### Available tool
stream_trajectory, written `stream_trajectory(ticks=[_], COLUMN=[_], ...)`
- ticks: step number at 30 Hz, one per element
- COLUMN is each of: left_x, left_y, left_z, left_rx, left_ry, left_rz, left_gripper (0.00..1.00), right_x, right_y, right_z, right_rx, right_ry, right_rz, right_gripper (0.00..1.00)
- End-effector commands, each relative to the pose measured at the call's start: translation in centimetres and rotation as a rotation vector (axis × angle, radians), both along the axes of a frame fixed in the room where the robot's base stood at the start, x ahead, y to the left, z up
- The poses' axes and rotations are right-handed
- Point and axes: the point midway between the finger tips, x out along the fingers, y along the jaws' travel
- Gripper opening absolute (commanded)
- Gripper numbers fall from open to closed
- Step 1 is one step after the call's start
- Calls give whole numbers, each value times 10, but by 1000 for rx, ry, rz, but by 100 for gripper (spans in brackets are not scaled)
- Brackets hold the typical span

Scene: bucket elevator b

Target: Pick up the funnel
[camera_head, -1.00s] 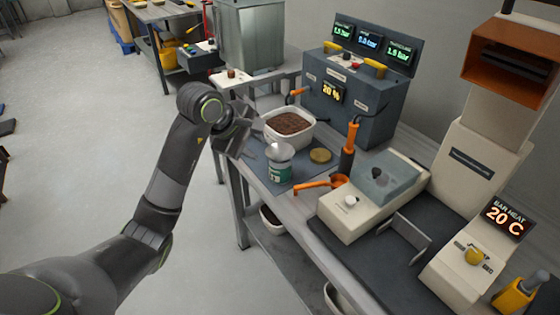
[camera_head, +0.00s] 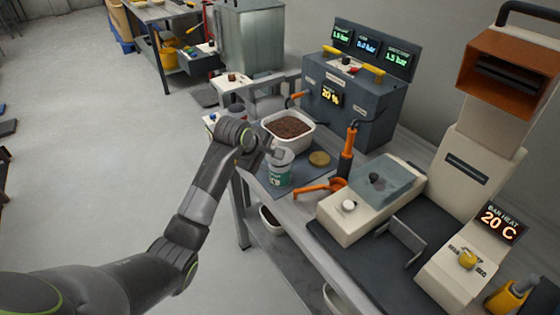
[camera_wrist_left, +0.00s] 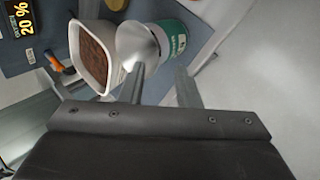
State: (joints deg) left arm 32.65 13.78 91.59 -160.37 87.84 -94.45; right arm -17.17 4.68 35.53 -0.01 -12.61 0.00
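The funnel (camera_head: 282,156) is a pale grey cone resting on the top of a green and white can (camera_head: 279,175) in the head view. It also shows in the left wrist view (camera_wrist_left: 138,44), where the can (camera_wrist_left: 172,37) lies beside it. My left gripper (camera_head: 268,151) is close by the funnel, on its left side in the head view. In the left wrist view its two fingers (camera_wrist_left: 160,70) are apart, with one finger overlapping the funnel's edge in the picture. I cannot tell if it touches. My right gripper is in neither view.
A white tub of brown granules (camera_head: 272,133) stands close behind the can. A round tan lid (camera_head: 319,158) and an orange-handled scoop (camera_head: 322,187) lie to the right. A sealing machine (camera_head: 400,192) fills the bench's right. A dark control box (camera_head: 355,100) stands behind.

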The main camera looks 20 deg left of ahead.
Motion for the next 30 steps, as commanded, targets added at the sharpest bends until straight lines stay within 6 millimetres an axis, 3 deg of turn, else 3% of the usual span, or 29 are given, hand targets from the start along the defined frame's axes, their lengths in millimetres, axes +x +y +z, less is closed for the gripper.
stream_trajectory(ticks=[16,26,30], left_x=[31,33,33], left_y=[-9,-9,-9], left_z=[-36,-39,-39], left_rx=[-1,-1,-1], left_ry=[3,0,0], left_rz=[0,1,1], left_gripper=[30,30,13], right_x=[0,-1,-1], right_y=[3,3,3], right_z=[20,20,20], right_rx=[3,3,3], right_ry=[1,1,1], right_rz=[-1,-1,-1], right_gripper=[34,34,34])
